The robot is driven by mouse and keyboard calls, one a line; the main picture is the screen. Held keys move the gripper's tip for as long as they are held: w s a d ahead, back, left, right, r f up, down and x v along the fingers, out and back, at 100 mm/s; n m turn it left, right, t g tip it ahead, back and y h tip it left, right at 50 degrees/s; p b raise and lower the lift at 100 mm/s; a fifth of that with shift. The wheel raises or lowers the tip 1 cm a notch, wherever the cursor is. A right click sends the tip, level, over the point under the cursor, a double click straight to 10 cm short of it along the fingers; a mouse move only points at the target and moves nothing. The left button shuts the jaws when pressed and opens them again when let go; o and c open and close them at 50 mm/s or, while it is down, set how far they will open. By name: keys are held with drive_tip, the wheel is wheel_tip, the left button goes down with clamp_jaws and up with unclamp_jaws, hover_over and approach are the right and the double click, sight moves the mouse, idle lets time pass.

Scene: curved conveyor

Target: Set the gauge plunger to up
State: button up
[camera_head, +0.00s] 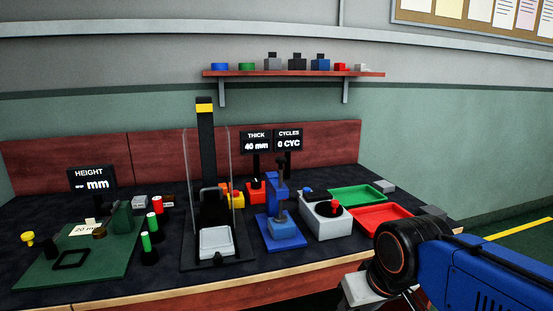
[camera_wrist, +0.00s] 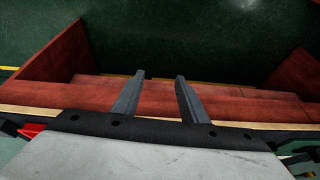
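A blue gauge stand (camera_head: 271,187) stands on the dark bench top, right of the tall black press. Its grey plunger (camera_head: 281,215) hangs under the blue arm, just over a blue block on the stand's foot; I cannot tell whether they touch. The display labelled THICK (camera_head: 256,141) behind it reads 40 mm. My gripper (camera_wrist: 160,82) is open and empty in the wrist view, its two fingers apart. In the head view my arm is at the lower right, well away from the gauge, with the fingertips not clearly visible. The wrist view does not show the gauge.
The black press (camera_head: 206,175) with clear side panels stands left of the gauge. A white box with a red knob (camera_head: 334,206) stands right of it, then green (camera_head: 361,195) and red (camera_head: 381,217) trays. A green fixture plate (camera_head: 45,278) is at the left. The bench has a wooden front edge.

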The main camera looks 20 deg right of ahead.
drive_tip(key=w+a+r+m+g+y, duration=0.1)
drive_tip(key=w+a+r+m+y, duration=0.2)
drive_tip(key=w+r+m+y, duration=0.3)
drive_tip(key=w+a+r+m+g+y, duration=0.1)
drive_tip(key=w+a+r+m+y, duration=0.3)
drive_tip(key=w+m, duration=0.4)
drive_tip(key=w+d+r+m+t+y, duration=0.4)
drive_tip(key=w+d+r+m+y, duration=0.3)
drive_tip(key=w+d+r, duration=0.65)
drive_tip(key=w+x, duration=0.1)
drive_tip(key=x, duration=1.7)
drive_tip(key=shift+f+m+h, duration=0.3)
drive_tip(key=shift+f+m, duration=0.1)
drive_tip(key=shift+f, duration=0.15)
drive_tip(key=shift+d, duration=0.1)
drive_tip(key=shift+c, duration=0.7)
clamp_jaws()
drive_tip(key=shift+r, duration=0.1)
